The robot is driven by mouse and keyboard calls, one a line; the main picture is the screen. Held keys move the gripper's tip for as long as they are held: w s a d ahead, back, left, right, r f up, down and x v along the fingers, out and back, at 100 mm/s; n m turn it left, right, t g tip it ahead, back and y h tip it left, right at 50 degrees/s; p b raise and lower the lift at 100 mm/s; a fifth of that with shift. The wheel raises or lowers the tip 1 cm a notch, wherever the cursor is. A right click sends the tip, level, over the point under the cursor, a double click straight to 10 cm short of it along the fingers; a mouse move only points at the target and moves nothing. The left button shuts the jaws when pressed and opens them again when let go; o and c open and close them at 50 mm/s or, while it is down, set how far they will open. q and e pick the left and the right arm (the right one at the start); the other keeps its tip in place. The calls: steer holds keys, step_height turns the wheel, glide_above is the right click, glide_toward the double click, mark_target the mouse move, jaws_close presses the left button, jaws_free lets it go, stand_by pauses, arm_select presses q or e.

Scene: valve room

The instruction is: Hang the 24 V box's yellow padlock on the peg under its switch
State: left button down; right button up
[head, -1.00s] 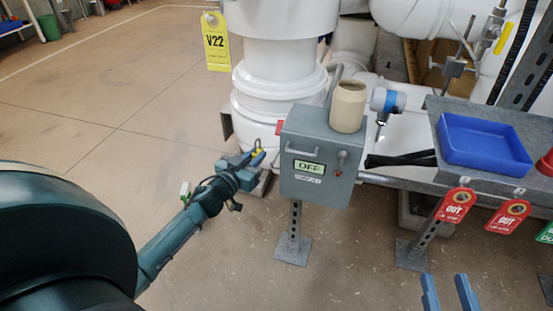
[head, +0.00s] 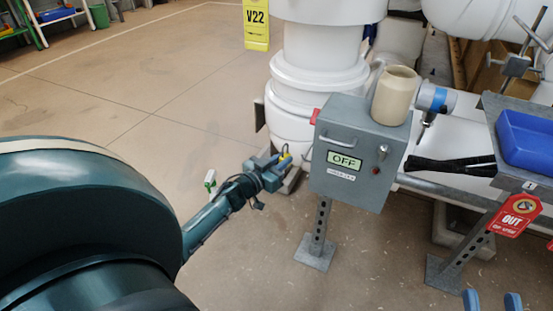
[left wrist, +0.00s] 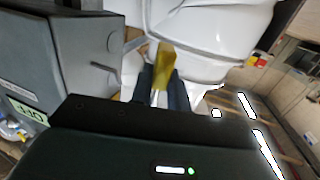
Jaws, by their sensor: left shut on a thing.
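The grey box (head: 332,176) with an OFF label stands on a post in the middle of the head view. On its front are a bar handle (head: 333,141), a small switch (head: 382,150) and a red dot below it. I cannot make out a peg clearly under the switch. My left gripper (head: 282,161) is just left of the box, apart from it. My right gripper (head: 492,301) shows only two blue fingertips at the bottom edge, spread apart.
A beige jar (head: 394,96) stands on the box's top. A white pipe (head: 318,80) is behind the gripper. At the right are a shelf with a blue tray (head: 525,140) and a red OUT tag (head: 516,214).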

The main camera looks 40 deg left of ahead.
arm_select(q)
steer(key=w+d+f+b, duration=0.1)
steer(key=d+f+b, duration=0.1)
steer(key=d, duration=0.4)
steer(key=shift+w+d+f, duration=0.25)
steer(key=shift+w+f, duration=0.05)
arm_select(e)
steer(key=shift+w+d+r+n+t+y, duration=0.1)
steer(key=shift+w+r+n+t+y, duration=0.25)
steer(key=shift+r, duration=0.3)
steer(key=shift+w+r+n+t+y, duration=0.25)
steer(key=shift+r+n+y, duration=0.2)
steer(key=shift+r, duration=0.15)
steer(key=shift+s, duration=0.1)
